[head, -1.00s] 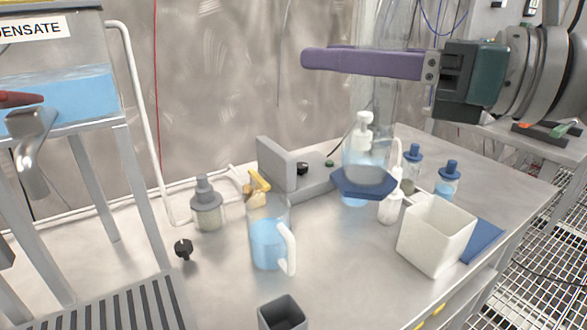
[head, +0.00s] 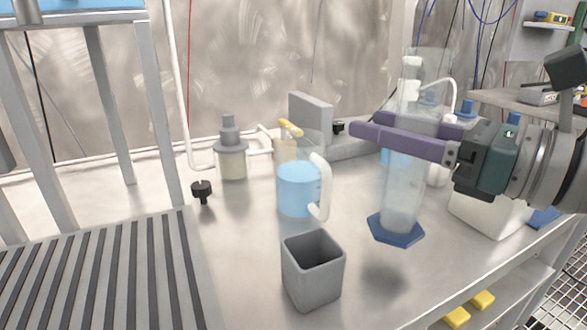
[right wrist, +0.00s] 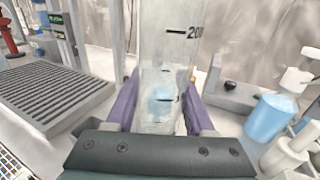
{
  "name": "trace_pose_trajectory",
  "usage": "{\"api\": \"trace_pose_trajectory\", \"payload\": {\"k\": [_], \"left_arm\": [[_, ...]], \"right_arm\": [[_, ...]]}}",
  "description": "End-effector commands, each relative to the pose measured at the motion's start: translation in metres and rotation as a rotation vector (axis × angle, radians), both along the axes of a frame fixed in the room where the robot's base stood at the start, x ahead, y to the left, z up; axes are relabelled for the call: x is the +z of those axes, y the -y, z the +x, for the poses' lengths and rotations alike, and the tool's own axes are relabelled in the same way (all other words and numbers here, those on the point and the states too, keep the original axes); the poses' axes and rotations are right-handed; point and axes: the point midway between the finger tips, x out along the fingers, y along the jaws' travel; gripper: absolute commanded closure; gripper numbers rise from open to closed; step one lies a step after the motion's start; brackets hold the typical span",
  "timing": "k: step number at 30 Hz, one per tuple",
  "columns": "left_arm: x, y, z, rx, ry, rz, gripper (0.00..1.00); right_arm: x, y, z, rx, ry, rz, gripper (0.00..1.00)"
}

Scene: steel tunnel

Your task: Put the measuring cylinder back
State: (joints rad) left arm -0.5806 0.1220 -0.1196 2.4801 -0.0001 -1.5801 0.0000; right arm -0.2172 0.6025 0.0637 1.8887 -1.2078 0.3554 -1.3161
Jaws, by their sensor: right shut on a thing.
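The measuring cylinder (head: 403,195) is tall and clear with a blue hexagonal foot (head: 396,230). My right gripper (head: 368,124) has its purple fingers shut around the tube's middle and holds it nearly upright. The foot hangs above the steel bench (head: 240,265), with a shadow below it. In the right wrist view the cylinder (right wrist: 165,60) stands between the fingers, with black graduation marks facing the camera; its foot is hidden there. My left gripper is not in view.
A jug (head: 298,190) of blue liquid stands left of the cylinder, with an open grey square cup (head: 312,270) in front. A ribbed drain board (head: 90,275) lies left. Bare bench lies under the cylinder.

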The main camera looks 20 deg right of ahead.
Motion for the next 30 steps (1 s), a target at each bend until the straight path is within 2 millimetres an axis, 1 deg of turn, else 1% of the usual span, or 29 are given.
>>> {"api": "trace_pose_trajectory", "payload": {"k": [3, 7, 9, 16, 21, 22, 29, 30], "left_arm": [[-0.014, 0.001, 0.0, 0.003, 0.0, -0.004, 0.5], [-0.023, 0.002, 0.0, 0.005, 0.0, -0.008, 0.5], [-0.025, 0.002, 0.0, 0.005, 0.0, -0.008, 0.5], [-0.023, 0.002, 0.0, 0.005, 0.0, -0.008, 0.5], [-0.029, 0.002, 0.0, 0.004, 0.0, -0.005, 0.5], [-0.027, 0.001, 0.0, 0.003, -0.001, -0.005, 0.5], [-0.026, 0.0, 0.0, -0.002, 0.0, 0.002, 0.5], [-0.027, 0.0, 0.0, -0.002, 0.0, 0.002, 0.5]], "right_arm": [[-0.021, 0.0, 0.0, -0.002, 0.0, 0.004, 1.0], [-0.039, 0.0, 0.0, -0.002, 0.0, 0.003, 1.0], [-0.043, 0.0, 0.0, -0.001, 0.001, 0.002, 1.0], [-0.041, 0.0, 0.0, 0.0, 0.002, 0.001, 1.0], [-0.047, 0.0, 0.0, 0.0, 0.001, 0.0, 1.0], [-0.045, 0.0, 0.0, 0.0, 0.001, 0.0, 0.43], [-0.045, 0.0, 0.0, 0.0, 0.0, 0.0, 0.17], [-0.045, 0.0, 0.0, 0.0, 0.0, 0.0, 0.17]]}}
